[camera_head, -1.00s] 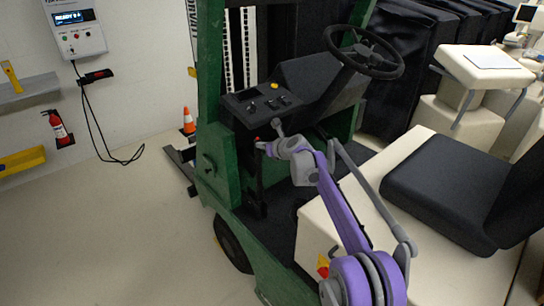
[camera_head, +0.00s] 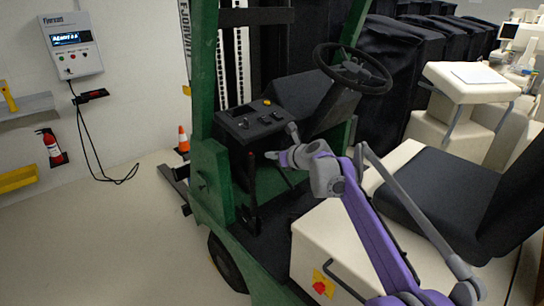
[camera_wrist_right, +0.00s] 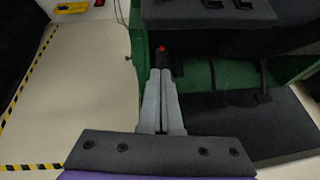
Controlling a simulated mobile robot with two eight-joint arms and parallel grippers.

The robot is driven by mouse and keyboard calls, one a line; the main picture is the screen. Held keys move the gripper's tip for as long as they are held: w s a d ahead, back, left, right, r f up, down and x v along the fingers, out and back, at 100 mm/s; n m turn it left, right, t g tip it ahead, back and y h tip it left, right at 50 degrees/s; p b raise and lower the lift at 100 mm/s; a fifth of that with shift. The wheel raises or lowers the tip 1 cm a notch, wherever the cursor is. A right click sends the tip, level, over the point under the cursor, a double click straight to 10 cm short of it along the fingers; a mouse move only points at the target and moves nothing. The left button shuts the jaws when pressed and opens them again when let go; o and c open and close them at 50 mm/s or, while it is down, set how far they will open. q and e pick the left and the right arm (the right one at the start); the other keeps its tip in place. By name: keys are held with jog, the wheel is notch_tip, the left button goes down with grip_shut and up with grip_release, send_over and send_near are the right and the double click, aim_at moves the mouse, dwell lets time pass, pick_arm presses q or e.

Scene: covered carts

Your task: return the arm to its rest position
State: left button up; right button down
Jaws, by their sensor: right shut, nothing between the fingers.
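My right arm, purple and grey, reaches in from the bottom right of the head view. Its gripper (camera_head: 272,155) is in front of the forklift's control panel (camera_head: 255,120), just right of an upright black lever (camera_head: 251,180). In the right wrist view, the gripper's two grey fingers (camera_wrist_right: 160,76) lie together with nothing between them. A red-tipped lever (camera_wrist_right: 162,52) shows just beyond the fingertips. My left gripper is in neither view.
The green forklift mast (camera_head: 204,110), steering wheel (camera_head: 352,68) and dark seat (camera_head: 440,195) surround the arm. A cream body panel (camera_head: 325,235) lies below it. Open floor (camera_head: 110,240) is at the left, with an orange cone (camera_head: 183,140) by the wall.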

jog(key=s+d+f+n+g+h, duration=0.1)
jog(key=s+f+n+g, duration=0.1)
jog(key=s+n, duration=0.7)
jog(key=s+d+f+n+g+h, duration=0.1)
jog(key=s+d+f+n, duration=0.3)
jog(key=s, duration=0.9)
jog(key=s+d+f+n+g+h, duration=0.1)
jog(key=s+f+n, duration=0.4)
jog(key=s, duration=0.4)
jog(key=s+d+f+n+g+h, duration=0.1)
jog(key=s+d+f+n+h, duration=0.1)
jog(key=s+f+n, duration=0.3)
jog(key=s+d+f+n+h, duration=0.1)
jog(key=s+f+n, duration=0.4)
jog(key=s, duration=0.8)
jog(key=d+n, duration=0.1)
jog(key=n, duration=0.1)
jog(key=shift+s+d+n+g, duration=0.2)
jog(key=shift+s+n+g, duration=0.2)
